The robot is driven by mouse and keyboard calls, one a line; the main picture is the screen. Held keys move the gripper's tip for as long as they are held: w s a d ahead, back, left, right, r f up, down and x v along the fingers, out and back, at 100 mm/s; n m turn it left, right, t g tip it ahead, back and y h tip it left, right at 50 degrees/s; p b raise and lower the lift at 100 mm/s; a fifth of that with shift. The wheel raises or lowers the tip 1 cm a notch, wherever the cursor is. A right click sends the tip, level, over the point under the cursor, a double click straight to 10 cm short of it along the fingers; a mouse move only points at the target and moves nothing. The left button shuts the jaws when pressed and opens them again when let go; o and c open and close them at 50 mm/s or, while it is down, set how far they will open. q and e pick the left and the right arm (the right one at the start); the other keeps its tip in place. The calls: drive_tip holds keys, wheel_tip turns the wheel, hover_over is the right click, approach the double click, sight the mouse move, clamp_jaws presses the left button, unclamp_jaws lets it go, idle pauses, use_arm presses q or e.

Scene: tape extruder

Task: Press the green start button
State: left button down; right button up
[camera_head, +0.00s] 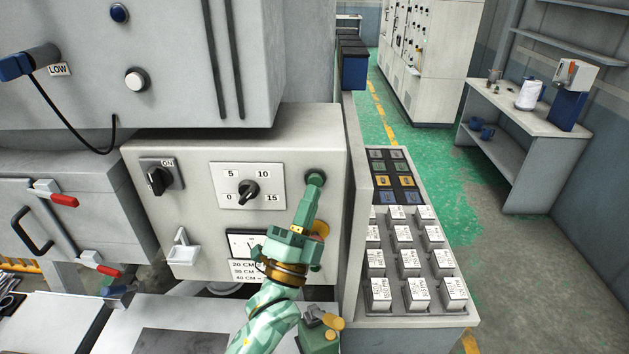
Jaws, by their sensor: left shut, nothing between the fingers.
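The control panel (190,205) is a pale grey box facing me. Near its upper right is a round button (323,174) with a dark rim, mostly hidden behind my left gripper (314,181). The gripper is shut and empty, and its fingertips cover the button's middle; I cannot tell whether they touch it or whether it is pushed in. The button's green cannot be told apart from the green gripper. Part of another green arm piece of mine (320,335) shows at the bottom, but no right fingertips are in view.
A dial (248,193) marked 0 to 15 and an ON switch (158,179) sit left of the button. A gauge (245,243) is partly behind my arm. A divider wall (356,210) stands close on the right, with a rack of white boxes (380,292) beyond it.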

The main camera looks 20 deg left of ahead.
use_arm(q)
drive_tip(key=shift+d, duration=0.15)
use_arm(e)
drive_tip(key=shift+a, duration=0.55)
drive_tip(key=shift+d, duration=0.25)
idle(0.4)
use_arm(q)
drive_tip(key=shift+w, duration=0.15)
use_arm(e)
drive_tip(key=shift+w, duration=0.1)
use_arm(q)
drive_tip(key=shift+w, duration=0.25)
use_arm(e)
drive_tip(key=shift+f, duration=0.1)
use_arm(q)
drive_tip(key=shift+w+a, duration=0.25)
drive_tip(key=shift+w, duration=0.25)
use_arm(e)
drive_tip(key=shift+f, duration=0.15)
idle(0.6)
use_arm(q)
drive_tip(key=shift+s, duration=0.2)
drive_tip(key=shift+s+d, duration=0.25)
drive_tip(key=shift+s, duration=0.5)
use_arm(e)
drive_tip(key=shift+r, duration=0.3)
